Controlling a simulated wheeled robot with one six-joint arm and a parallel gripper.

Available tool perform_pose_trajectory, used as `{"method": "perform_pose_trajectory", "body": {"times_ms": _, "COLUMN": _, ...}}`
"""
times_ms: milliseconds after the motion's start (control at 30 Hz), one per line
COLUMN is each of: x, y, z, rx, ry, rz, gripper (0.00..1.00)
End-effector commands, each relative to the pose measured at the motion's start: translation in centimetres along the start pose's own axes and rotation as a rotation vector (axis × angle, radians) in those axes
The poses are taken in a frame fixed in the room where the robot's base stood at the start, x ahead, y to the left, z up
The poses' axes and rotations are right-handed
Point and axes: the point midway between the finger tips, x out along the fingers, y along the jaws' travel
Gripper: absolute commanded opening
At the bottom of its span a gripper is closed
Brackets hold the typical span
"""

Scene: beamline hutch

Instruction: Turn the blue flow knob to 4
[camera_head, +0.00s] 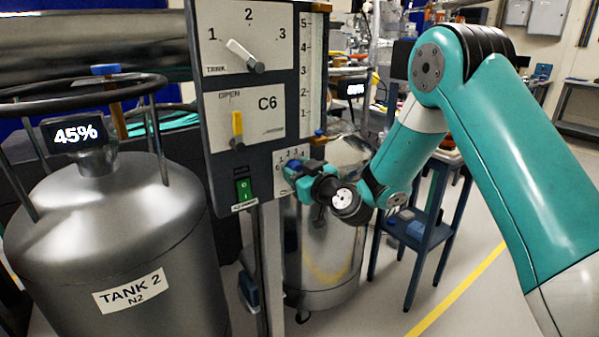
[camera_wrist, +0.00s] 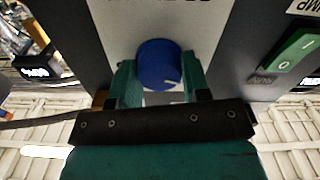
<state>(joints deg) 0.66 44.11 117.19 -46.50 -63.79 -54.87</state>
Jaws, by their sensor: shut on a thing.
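The blue flow knob (camera_wrist: 158,64) is round with a pale pointer mark near its lower right edge in the wrist view. My gripper (camera_wrist: 158,82) has one finger on each side of the knob and is shut on it. In the head view my gripper (camera_head: 296,172) is at the lower right of the dark control panel (camera_head: 228,165). It hides most of the knob and part of its scale plate (camera_head: 283,157). The numbers 2, 3 and 4 are partly readable above it. I cannot tell which number the pointer faces.
Above are a tank selector (camera_head: 246,56), a yellow lever (camera_head: 238,128) and a vertical gauge (camera_head: 312,70). A green switch (camera_head: 244,189) sits lower left of my gripper. TANK 2 (camera_head: 110,235), reading 45%, stands left. Another metal tank (camera_head: 335,255) stands behind my gripper.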

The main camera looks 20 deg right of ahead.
Motion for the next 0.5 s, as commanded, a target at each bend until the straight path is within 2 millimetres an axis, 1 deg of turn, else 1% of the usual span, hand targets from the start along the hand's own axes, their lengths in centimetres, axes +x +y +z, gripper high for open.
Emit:
{"method": "perform_pose_trajectory", "body": {"times_ms": 167, "x": -0.01, "y": 0.17, "z": 0.06, "rx": 0.105, "ry": 0.001, "rz": 0.005, "gripper": 0.2}}
{"method": "perform_pose_trajectory", "body": {"times_ms": 500, "x": -0.01, "y": 0.25, "z": 0.04, "rx": 0.416, "ry": 0.002, "rz": 0.004, "gripper": 0.2}}
